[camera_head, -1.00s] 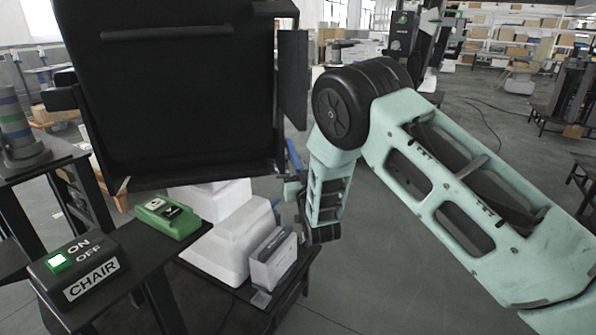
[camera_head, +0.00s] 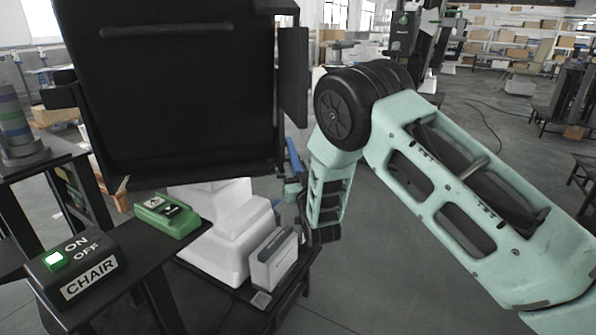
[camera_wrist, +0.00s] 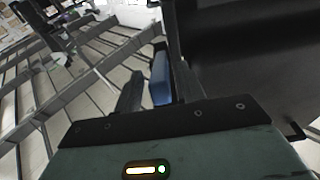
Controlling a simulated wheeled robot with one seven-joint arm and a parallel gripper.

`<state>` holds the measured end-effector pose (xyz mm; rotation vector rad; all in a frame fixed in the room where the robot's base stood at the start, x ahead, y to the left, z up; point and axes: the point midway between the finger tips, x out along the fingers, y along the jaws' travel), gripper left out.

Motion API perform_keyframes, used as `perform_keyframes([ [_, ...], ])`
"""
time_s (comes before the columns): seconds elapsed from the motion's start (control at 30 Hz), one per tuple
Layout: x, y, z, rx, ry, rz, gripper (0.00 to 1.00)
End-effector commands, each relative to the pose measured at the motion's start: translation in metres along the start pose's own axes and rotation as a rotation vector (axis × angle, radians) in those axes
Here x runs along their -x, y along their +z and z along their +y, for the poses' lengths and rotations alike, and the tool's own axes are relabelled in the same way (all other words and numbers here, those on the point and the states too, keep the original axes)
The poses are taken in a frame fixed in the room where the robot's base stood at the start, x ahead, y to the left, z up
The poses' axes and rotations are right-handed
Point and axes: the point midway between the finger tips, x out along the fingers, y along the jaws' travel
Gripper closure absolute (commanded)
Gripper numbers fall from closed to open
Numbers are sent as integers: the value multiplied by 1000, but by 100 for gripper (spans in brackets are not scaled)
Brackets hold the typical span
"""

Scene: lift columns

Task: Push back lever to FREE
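A blue lever (camera_head: 294,157) shows at the right side of the black chair (camera_head: 180,95), beside my gripper. In the wrist view the blue lever (camera_wrist: 160,78) stands between the two dark fingers of my gripper (camera_wrist: 158,88). The fingers are apart, one on each side of the lever. A narrow gap shows on its left; contact on its right cannot be told. In the head view my gripper (camera_head: 292,190) is small and partly hidden by my arm. No FREE label can be read in either view.
A control box (camera_head: 75,262) marked ON, OFF and CHAIR has a lit green button at the lower left. A green box (camera_head: 168,216) sits behind it. A white stepped base (camera_head: 225,240) and a grey box (camera_head: 273,262) stand below the chair. Open floor lies to the right.

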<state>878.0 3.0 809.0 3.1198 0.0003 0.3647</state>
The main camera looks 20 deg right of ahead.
Motion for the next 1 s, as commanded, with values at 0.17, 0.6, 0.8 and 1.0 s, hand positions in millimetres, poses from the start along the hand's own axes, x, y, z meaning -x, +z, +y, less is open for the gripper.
perform_keyframes([
  [0.17,7,-1,0,-1,0,2,60],
  [0.6,101,1,0,1,-1,-3,60],
  [0.8,143,2,0,2,-1,-5,60],
  [1.0,168,1,0,0,0,-2,60],
])
